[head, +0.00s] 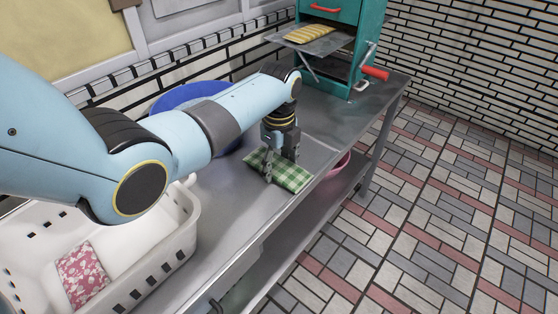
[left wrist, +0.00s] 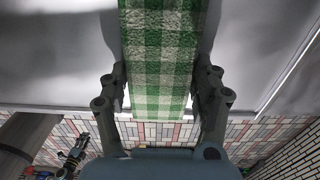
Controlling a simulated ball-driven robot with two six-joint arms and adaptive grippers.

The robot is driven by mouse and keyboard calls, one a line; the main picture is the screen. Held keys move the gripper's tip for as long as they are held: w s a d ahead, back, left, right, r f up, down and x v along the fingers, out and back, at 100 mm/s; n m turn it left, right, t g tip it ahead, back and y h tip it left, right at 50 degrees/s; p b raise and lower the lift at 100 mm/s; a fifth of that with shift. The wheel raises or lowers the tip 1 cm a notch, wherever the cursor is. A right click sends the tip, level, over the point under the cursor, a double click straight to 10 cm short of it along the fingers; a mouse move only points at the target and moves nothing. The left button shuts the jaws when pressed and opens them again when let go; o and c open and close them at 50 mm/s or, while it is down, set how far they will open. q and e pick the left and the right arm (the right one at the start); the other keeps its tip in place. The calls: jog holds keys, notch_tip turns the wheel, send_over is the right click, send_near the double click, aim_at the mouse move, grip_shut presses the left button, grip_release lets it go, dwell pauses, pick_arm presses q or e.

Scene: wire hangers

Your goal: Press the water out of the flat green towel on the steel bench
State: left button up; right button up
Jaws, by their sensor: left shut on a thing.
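The green and white checked towel (head: 292,175) lies flat on the steel bench (head: 225,205), close to its front edge. My left gripper (head: 279,166) points down at the towel and is shut on it, with a finger at either side. In the left wrist view the towel (left wrist: 160,50) runs between the two fingers as a long strip. Part of the towel is hidden behind the fingers in the head view.
A teal wringer (head: 345,48) with a red-handled crank (head: 374,73) stands at the bench's far end, a yellow cloth (head: 310,33) on its tray. A blue basin (head: 190,92) is behind my arm. A white basket (head: 185,230) holds a red patterned cloth (head: 82,275). A pink tub (head: 341,164) sits below.

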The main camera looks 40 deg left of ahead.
pick_arm(q)
jog(key=shift+w+f+b, duration=0.15)
jog(key=shift+f+b, duration=0.15)
jog(key=shift+b, duration=0.05)
dwell(0.3)
dwell(0.5)
jog(key=shift+s+f, duration=0.15)
jog(key=shift+s, duration=0.05)
dwell(1.1)
jog(key=shift+r+p, duration=0.35)
jog(key=shift+p, duration=0.25)
jog(key=shift+w, duration=0.1)
jog(key=shift+w, duration=0.1)
jog(key=shift+r, duration=0.15)
